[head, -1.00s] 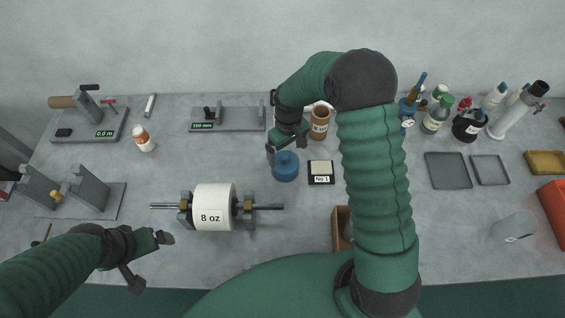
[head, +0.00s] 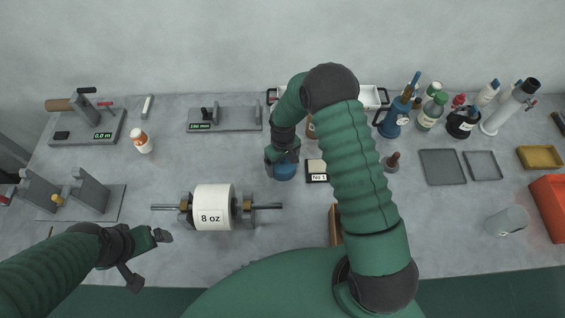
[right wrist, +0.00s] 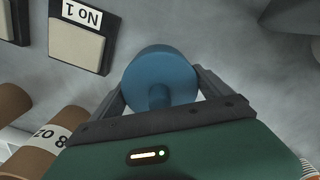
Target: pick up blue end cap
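The blue end cap (head: 285,173) sits on the table right of the paper roll, with its upper part hidden by my right gripper (head: 281,158) in the head view. In the right wrist view the cap (right wrist: 162,73) shows as a round blue disc with a short knob facing the camera. The fingers of my right gripper (right wrist: 165,86) are spread on either side of the disc, close to its edges. I cannot tell whether they touch it. My left gripper (head: 149,260) is open and empty at the table's front left.
The roll marked 8 oz (head: 213,207) on its spindle stands left of the cap. A small block marked No 1 (head: 316,170) lies just right of it. Bottles and grey trays (head: 442,167) are at the right. The table in front of the cap is clear.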

